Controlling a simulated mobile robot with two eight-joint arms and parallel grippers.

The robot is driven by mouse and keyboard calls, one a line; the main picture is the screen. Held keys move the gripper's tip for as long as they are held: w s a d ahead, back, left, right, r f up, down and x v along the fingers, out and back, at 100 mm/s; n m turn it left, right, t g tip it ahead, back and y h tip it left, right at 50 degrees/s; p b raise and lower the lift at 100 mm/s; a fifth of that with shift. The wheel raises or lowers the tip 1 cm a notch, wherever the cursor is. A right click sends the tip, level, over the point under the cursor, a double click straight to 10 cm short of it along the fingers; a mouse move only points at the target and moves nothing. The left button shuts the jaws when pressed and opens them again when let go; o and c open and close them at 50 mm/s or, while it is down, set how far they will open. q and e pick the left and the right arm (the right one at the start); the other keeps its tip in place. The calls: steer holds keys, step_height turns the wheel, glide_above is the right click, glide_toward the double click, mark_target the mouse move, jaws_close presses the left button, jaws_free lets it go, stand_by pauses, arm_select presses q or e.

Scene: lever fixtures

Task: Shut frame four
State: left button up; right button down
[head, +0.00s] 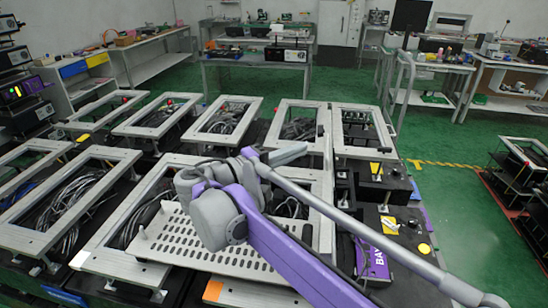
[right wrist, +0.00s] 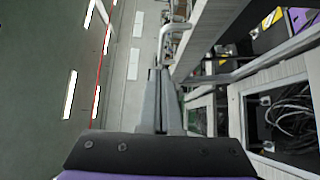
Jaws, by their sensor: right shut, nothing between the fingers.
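Several pale rectangular metal frames lie in rows over dark bays with cables in the head view. They include a front-left frame (head: 40,242), a middle frame (head: 222,101) and a back-right frame (head: 362,152). I see no number that tells which is frame four. My right gripper (head: 288,153) is above the centre of the rows, near the back frames, shut and empty. In the right wrist view its fingers (right wrist: 158,72) are together, below a bent silver bar (right wrist: 178,30) and beside a pale frame edge (right wrist: 205,45). Contact is unclear. My left gripper is out of view.
Dark control boxes with yellow labels (head: 377,169) stand right of the frames. Green floor (head: 470,205) is open beyond them. Workbenches line the back. My right arm hides part of the central frames.

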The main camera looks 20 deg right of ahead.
steer(key=shift+s+d, duration=0.4)
steer(key=shift+d, duration=0.3)
steer(key=shift+s+d, duration=0.4)
steer(key=shift+d, duration=0.3)
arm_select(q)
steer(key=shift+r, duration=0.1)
